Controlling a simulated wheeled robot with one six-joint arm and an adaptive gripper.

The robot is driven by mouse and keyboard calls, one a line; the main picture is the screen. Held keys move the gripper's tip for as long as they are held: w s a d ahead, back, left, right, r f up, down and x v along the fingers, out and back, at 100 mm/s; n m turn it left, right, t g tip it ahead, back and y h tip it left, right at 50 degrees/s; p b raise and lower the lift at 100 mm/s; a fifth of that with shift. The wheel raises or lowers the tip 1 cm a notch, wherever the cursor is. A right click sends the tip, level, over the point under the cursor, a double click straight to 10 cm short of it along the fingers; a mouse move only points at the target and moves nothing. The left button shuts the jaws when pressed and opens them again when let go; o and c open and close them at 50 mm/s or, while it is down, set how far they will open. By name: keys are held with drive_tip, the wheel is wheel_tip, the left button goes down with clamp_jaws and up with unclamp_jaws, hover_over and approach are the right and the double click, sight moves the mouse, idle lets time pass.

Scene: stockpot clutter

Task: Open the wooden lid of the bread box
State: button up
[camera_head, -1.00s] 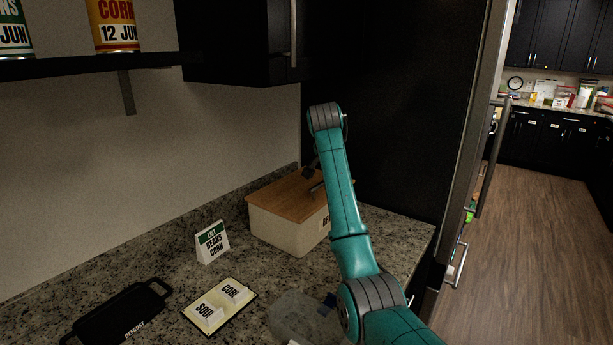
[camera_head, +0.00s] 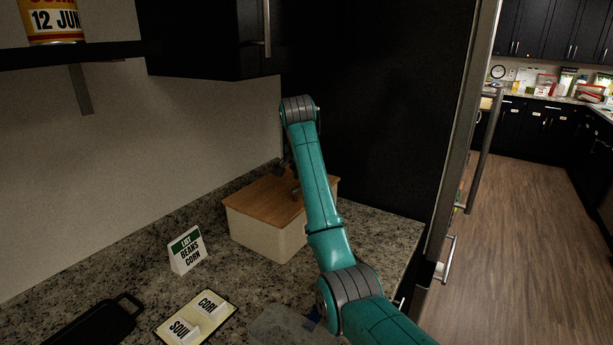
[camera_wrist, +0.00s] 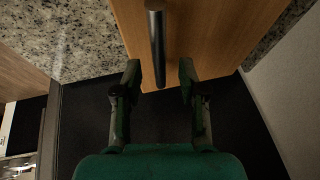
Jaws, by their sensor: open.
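The bread box (camera_head: 262,237) is cream-sided and stands on the counter against the back wall. Its flat wooden lid (camera_head: 262,203) lies closed on top. In the wrist view the lid (camera_wrist: 215,40) fills the upper middle, and a dark bar handle (camera_wrist: 158,50) stands out from it. My gripper (camera_wrist: 157,75) is open, with one finger on each side of the handle's near end. I see gaps between the handle and both fingers. In the head view my arm hides part of the box's right side and most of the gripper.
A green-and-white list card (camera_head: 186,250) stands left of the box. A tray with word blocks (camera_head: 197,318), a black tray (camera_head: 95,325) and a clear container (camera_head: 283,325) lie in front. A wall shelf (camera_head: 75,55) and dark cabinet (camera_head: 205,40) hang above. A tall dark panel (camera_head: 385,110) stands behind.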

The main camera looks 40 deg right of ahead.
drive_tip(key=shift+x, duration=0.85)
clamp_jaws()
drive_tip(key=shift+w+r, duration=0.1)
